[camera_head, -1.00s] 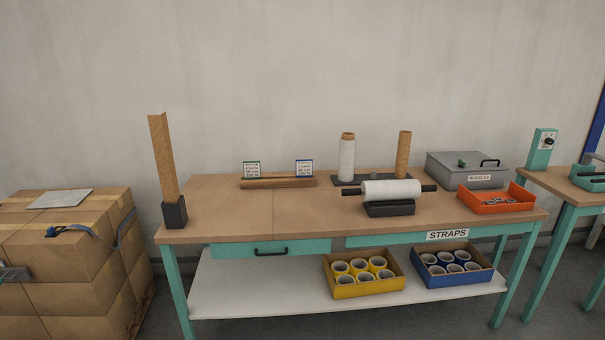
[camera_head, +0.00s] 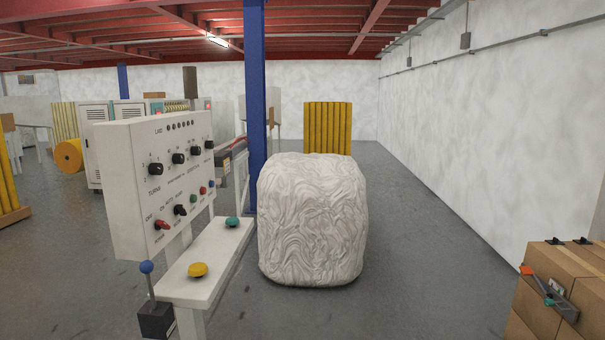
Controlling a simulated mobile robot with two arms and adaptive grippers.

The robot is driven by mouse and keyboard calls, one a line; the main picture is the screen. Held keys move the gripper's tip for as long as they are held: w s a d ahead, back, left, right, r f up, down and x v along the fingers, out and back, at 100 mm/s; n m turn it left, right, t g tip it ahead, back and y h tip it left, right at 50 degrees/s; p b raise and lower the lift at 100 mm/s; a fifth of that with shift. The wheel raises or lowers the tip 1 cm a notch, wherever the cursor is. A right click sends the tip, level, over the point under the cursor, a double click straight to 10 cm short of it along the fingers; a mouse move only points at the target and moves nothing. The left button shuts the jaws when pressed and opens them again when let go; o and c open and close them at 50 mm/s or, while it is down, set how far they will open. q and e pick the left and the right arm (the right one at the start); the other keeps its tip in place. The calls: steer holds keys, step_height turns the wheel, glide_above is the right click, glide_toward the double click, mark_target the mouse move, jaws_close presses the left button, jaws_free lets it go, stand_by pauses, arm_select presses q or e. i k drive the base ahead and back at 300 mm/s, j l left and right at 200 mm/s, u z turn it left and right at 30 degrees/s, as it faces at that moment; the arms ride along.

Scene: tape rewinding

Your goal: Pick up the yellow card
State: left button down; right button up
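No yellow card shows in the head view, and neither of my grippers is in view. A white control panel (camera_head: 155,185) with black knobs and small coloured switches stands at the left. Below it, a white shelf (camera_head: 215,265) carries a yellow push button (camera_head: 198,269) and a teal push button (camera_head: 233,222). These yellow and teal items are buttons, not cards.
A large white wrapped bale (camera_head: 313,220) stands on the floor in the middle. A blue post (camera_head: 255,110) rises behind it. Cardboard boxes (camera_head: 570,270) with a strapping tool are at the lower right. Grey floor (camera_head: 430,250) is free between bale and boxes.

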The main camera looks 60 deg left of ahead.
mark_target(226, 164)
steer(key=u, duration=2.45)
steer(key=z, duration=0.2)
steer(key=i+l+z, duration=0.1)
steer(key=i+z, duration=0.55)
steer(key=i, duration=3.5)
steer(key=i+l+u, duration=0.1)
steer(key=i+u, duration=0.35)
steer(key=i+l+u, duration=0.4)
steer(key=i, duration=0.2)
steer(key=j+u, duration=0.1)
steer(key=u, duration=1.85)
